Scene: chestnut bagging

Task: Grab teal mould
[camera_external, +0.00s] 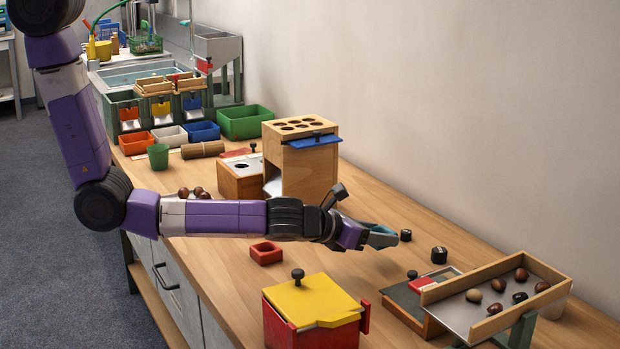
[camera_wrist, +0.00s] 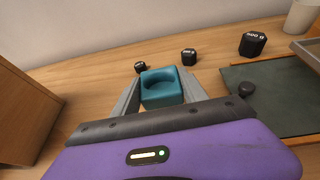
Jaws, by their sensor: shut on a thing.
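The teal mould (camera_wrist: 163,87) is a small block with a round hollow in its top. In the wrist view it sits between the two fingers of my gripper (camera_wrist: 160,95), which are shut on its left and right sides. In the external view my gripper (camera_external: 382,238) is low over the right part of the wooden table, and the teal mould (camera_external: 380,229) shows between its fingers, partly hidden by them. I cannot tell whether the mould touches the table.
Black weights (camera_external: 439,255) stand just beyond the gripper. A tilted tray (camera_external: 556,270) with several chestnuts is at the right. A red box with a yellow lid (camera_external: 315,299) and a small red mould (camera_external: 266,253) are nearer. A wooden box (camera_external: 300,165) stands behind.

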